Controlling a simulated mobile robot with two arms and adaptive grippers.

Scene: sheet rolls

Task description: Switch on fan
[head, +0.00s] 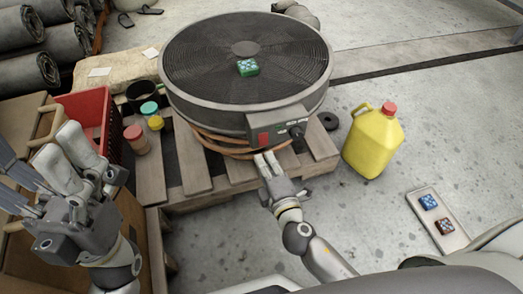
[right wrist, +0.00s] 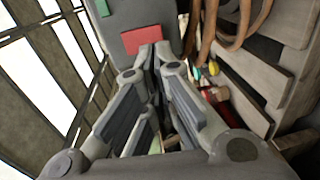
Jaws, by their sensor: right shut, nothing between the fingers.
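The fan (head: 205,108) is a large round grey drum with a dark grille, lying face up on a wooden pallet. Its grey control box (head: 283,117) on the front side carries a red switch (head: 264,138) and a dark knob (head: 297,131). My right gripper (head: 265,157) is shut and empty, just below the red switch. In the right wrist view the red switch (right wrist: 141,38) is right by the fingertips (right wrist: 153,52); I cannot tell whether they touch.
A green block (head: 248,67) lies on the grille. A yellow jug (head: 372,143) stands right of the pallet (head: 193,176). A red crate (head: 88,107) and several small jars are left of the fan. A tray (head: 449,237) with two blocks lies at the right. Floor between jug and tray is clear.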

